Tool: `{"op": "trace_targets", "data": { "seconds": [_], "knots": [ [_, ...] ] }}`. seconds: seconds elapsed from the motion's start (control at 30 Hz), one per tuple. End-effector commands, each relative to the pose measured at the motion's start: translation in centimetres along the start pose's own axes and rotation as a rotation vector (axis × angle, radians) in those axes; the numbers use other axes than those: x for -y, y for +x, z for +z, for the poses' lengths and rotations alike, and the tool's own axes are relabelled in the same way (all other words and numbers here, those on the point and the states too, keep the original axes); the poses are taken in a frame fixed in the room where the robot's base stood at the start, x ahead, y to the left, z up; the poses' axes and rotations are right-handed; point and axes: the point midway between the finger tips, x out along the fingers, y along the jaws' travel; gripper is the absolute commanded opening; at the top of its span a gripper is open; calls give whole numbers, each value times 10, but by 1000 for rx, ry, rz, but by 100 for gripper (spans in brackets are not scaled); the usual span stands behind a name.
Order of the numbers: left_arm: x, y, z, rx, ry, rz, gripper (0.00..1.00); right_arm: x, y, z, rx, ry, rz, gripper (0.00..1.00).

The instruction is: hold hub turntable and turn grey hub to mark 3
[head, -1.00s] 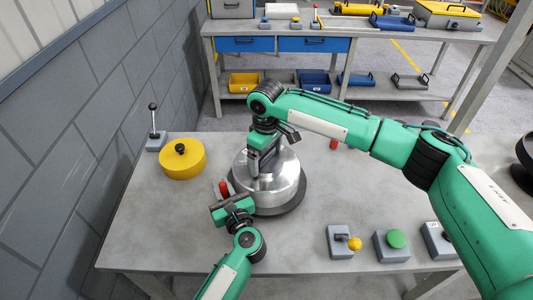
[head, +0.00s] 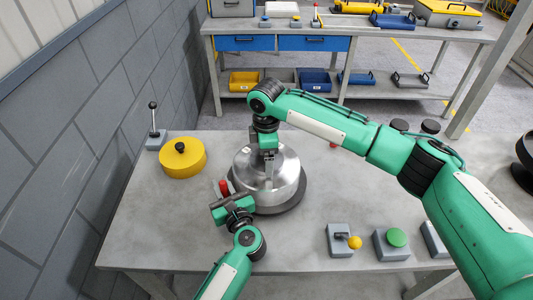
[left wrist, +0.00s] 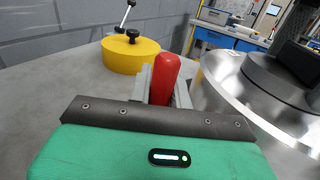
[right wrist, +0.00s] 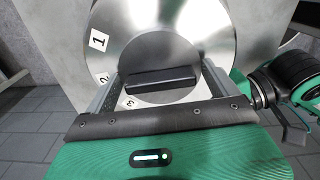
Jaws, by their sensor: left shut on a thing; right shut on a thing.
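The hub turntable (head: 284,196) is a shiny metal drum on a dark round base, on the near table. A red upright handle (left wrist: 165,80) stands at its left edge; my left gripper (head: 225,191) is shut on it. The grey hub (right wrist: 165,48) is the disc at the drum's centre, with a black bar (right wrist: 160,80) across it. My right gripper (head: 268,158) comes from above and is shut on this bar. White labels 1 (right wrist: 98,41), 2 (right wrist: 102,78) and 3 (right wrist: 129,102) show around the hub, with 3 near the left finger. Any hub pointer is unclear.
A yellow round block (head: 183,158) with a black knob and a lever box (head: 155,141) stand at the left by the wall. Bare tabletop lies between.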

Motion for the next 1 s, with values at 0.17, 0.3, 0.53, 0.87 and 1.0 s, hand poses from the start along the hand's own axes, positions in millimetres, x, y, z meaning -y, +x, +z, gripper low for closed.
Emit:
{"op": "trace_targets", "data": {
  "seconds": [0.17,0.3,0.53,0.87,1.0],
  "knots": [
    [0,0,0,0,0,-1,0,0,-1,0,0,-169,1,51],
    [0,0,0,1,0,-1,0,0,-1,0,-1,-228,1,51],
    [0,0,0,1,0,0,0,-1,-1,0,-1,-230,1,92],
    [0,0,0,1,0,0,0,-1,-4,0,-1,-229,2,100],
    [0,0,0,1,0,0,0,-1,-23,0,-1,-230,4,100]
  ]
}}
